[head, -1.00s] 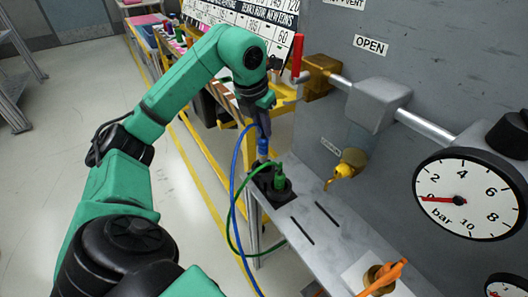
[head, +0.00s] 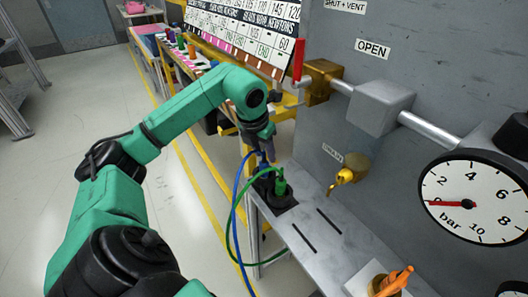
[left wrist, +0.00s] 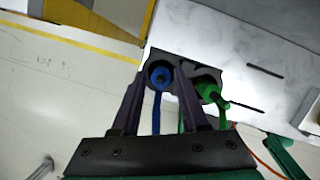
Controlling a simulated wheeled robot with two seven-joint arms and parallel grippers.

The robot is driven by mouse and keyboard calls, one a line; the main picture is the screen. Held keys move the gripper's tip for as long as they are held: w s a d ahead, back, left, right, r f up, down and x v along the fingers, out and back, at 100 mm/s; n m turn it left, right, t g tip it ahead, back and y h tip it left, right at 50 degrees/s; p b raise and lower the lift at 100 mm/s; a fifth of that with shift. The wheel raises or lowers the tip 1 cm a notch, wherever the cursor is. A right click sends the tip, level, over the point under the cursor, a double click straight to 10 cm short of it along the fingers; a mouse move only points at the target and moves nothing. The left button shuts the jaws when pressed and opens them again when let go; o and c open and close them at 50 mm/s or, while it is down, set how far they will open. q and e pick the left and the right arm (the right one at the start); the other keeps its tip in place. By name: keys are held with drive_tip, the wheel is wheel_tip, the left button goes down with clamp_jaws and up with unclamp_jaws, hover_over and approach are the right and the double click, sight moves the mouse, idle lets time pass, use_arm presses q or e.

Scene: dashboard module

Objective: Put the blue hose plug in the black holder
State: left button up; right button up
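The blue hose plug (left wrist: 160,76) is at the left socket of the black holder (left wrist: 184,62), with its blue hose running down between my fingers. My left gripper (left wrist: 161,74) has one finger on each side of the plug, close against it. In the head view my left gripper (head: 270,157) points down at the holder (head: 273,198), and the blue plug (head: 263,159) shows only partly beside the fingers. How deep the plug sits is hidden. A green plug (left wrist: 208,91) stands in the other socket. My right gripper is not in view.
The holder is at the end of a grey metal shelf (head: 322,250) with two dark slots. A brass drain tap (head: 345,177), a pressure gauge (head: 478,200) and an orange-handled fitting (head: 392,282) are to the right. A green hose (head: 229,240) loops below the shelf.

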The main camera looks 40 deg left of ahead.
use_arm(q)
drive_tip(key=shift+r, duration=0.25)
drive_tip(key=shift+s+r, duration=0.1)
drive_tip(key=shift+r, duration=0.25)
drive_tip(key=p+v, duration=0.2)
drive_tip(key=v, duration=0.9)
drive_tip(key=shift+s, duration=0.1)
